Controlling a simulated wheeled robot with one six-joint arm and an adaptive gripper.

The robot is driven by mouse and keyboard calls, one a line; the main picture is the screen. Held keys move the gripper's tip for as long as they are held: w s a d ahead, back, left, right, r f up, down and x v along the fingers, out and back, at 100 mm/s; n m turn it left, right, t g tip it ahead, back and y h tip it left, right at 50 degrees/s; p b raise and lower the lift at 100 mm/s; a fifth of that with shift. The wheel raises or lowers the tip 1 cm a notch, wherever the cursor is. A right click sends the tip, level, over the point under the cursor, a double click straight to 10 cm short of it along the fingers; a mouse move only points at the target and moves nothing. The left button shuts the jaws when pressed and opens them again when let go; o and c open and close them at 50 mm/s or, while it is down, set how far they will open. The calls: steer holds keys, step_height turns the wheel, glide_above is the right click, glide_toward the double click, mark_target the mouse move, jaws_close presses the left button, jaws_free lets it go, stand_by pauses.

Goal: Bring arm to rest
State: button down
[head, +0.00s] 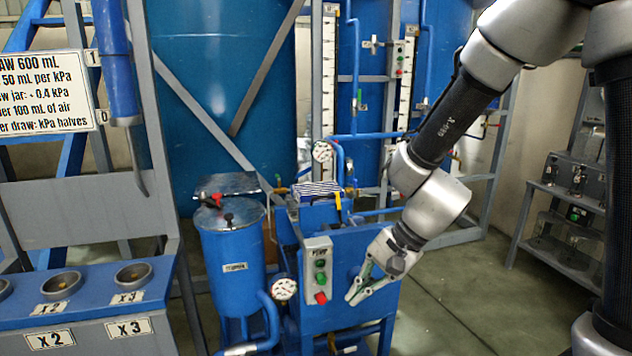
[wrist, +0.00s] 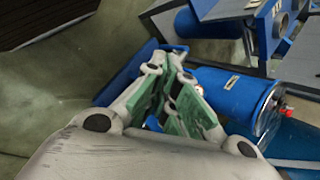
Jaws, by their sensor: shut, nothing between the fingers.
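My gripper (head: 356,288) hangs at the end of my bent arm, right of the pump control box (head: 319,270) and in front of the blue pump cabinet (head: 348,255). Its fingers point down and left, and nothing shows in them. In the wrist view the green-padded fingers (wrist: 170,68) come together at their tips, shut and empty. I cannot tell exactly how far the gripper is from the cabinet face.
A blue cylindrical vessel (head: 232,265) with a pressure gauge (head: 284,289) stands left of the cabinet. A blue rack with round holders (head: 133,273) fills the left foreground. Steel shelving (head: 560,200) stands at right. The floor (head: 470,300) right of the cabinet is clear.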

steer(key=s+d+r+n+t+h, duration=0.1)
steer(key=s+d+r+n+h, duration=0.1)
steer(key=d+r, duration=0.3)
steer(key=s+d+r+n+t+h, duration=0.1)
steer(key=s+d+r, duration=0.4)
steer(key=d, duration=0.8)
steer(key=s+d+r+n+t+h, duration=0.2)
steer(key=s+d+r+n+h, duration=0.1)
steer(key=d+r, duration=0.4)
steer(key=d+n, duration=0.1)
steer(key=d, duration=0.1)
steer(key=shift+s+d+n, duration=0.15)
steer(key=shift+d+n, duration=0.15)
